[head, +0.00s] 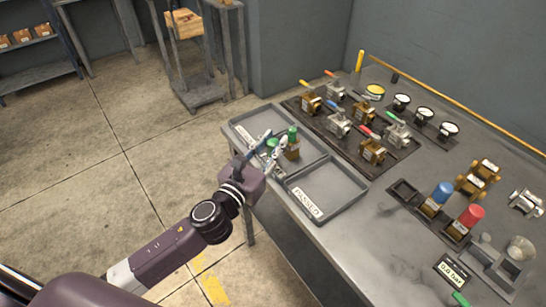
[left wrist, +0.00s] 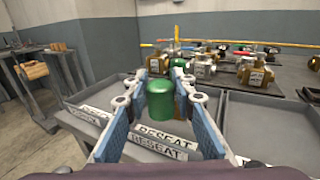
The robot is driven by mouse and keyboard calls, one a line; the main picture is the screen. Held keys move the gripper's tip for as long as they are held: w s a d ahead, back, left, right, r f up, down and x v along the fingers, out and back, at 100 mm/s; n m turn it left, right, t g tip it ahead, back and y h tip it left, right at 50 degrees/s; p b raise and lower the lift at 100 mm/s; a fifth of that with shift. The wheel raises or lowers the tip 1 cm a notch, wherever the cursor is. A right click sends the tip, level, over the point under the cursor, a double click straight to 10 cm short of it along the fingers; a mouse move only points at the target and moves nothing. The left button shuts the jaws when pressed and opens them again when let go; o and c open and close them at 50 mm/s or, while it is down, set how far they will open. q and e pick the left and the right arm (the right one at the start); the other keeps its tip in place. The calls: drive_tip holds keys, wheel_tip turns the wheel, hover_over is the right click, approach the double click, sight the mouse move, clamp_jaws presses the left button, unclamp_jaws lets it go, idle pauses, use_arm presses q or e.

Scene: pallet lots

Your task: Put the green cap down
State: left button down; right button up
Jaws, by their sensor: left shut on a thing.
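My left gripper (head: 273,150) is over the left-hand grey tray (head: 258,115). In the left wrist view the gripper (left wrist: 160,92) is shut on a green cap (left wrist: 160,102), which sits upright between the blue fingers. The held cap (head: 271,143) is partly hidden by the fingers in the head view. A brass valve with a green top (head: 292,134) stands in the same tray, just right of the fingers. The gap between the held cap and the tray floor cannot be told. My right gripper is not in view.
An empty tray labelled PASSED (head: 345,181) adjoins on the right. A dark board with several valves (head: 371,151) lies behind. Blue (head: 443,190) and red (head: 471,214) caps stand farther right. The tray's label in the left wrist view reads RESEAT (left wrist: 162,142).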

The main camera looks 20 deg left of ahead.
use_arm(q)
drive_tip(key=shift+f+b, duration=0.75)
drive_tip(key=shift+f, duration=1.4)
drive_tip(key=shift+f, duration=0.15)
drive_tip(key=c, duration=1.6)
unclamp_jaws()
